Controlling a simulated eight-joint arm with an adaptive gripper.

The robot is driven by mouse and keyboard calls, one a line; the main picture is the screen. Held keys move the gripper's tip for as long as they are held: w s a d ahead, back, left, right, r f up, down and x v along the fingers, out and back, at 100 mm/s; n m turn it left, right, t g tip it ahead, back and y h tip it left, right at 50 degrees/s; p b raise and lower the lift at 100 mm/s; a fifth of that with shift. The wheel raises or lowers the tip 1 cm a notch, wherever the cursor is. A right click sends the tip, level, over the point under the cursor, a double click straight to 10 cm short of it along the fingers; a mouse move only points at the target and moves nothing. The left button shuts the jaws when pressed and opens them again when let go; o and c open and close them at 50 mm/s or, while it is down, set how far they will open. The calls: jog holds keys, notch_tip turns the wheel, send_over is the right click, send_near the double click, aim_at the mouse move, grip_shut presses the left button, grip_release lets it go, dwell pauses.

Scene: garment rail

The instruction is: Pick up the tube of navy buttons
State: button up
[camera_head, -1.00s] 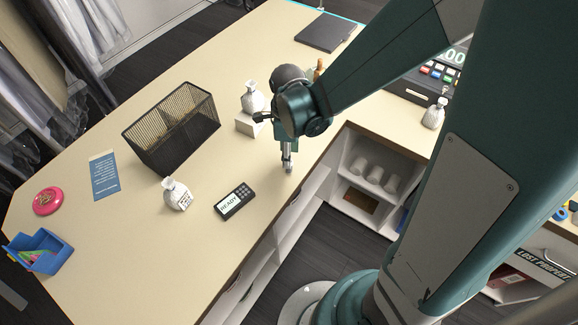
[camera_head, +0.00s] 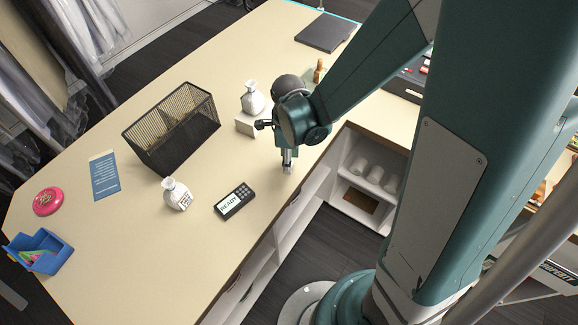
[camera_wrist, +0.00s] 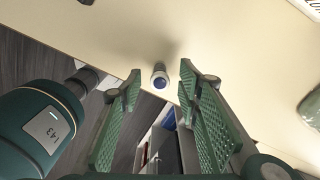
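The tube of navy buttons (camera_wrist: 160,78) is a small clear cylinder, seen nearly end-on in the wrist view, with dark blue inside. It is at the counter's edge, between the lines of my two green fingers. In the head view, a pale, narrow upright cylinder (camera_head: 287,166) shows just under my gripper (camera_head: 287,150), by the front edge; it looks like the same tube. My gripper (camera_wrist: 161,76) is open, with a wide gap between its ridged fingers. I see no finger touching the tube. My arm hides part of this area in the head view.
Left of my gripper are a card reader (camera_head: 235,202), a white tagged bottle (camera_head: 176,193) and a black mesh basket (camera_head: 172,128). Open shelves (camera_head: 365,175) lie below the counter at right.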

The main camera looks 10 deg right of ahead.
jog(key=shift+f, duration=1.7)
jog(key=shift+c, duration=0.7)
jog(key=c, duration=0.8)
